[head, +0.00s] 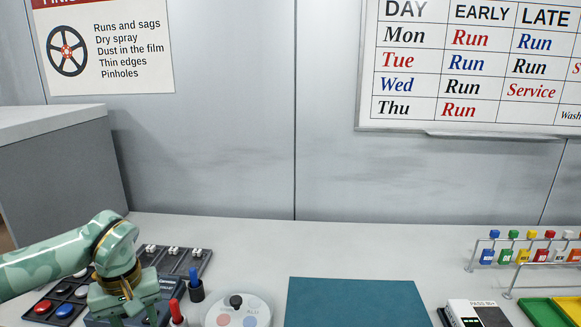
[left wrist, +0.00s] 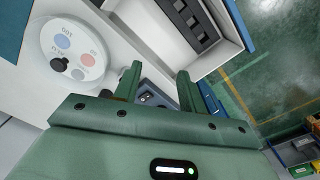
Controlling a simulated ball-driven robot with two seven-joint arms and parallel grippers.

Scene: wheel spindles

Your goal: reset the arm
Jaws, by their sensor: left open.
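My left arm comes in from the left in the head view, its wrist low over the left part of the table; its fingertips are cut off or hidden there. In the left wrist view my left gripper (left wrist: 158,84) is open, its two green fingers apart with nothing held between them. A dark device with a small panel (left wrist: 150,98) shows beyond the gap between the fingers; I cannot tell how far below it is. My right gripper is in neither view.
A round white dial plate with a black knob (head: 236,301) stands right of my left wrist, near red and blue markers (head: 195,284). A button box (head: 62,300) lies left. A teal mat (head: 355,300) is clear. Racks of coloured bottles (head: 520,250) stand at right.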

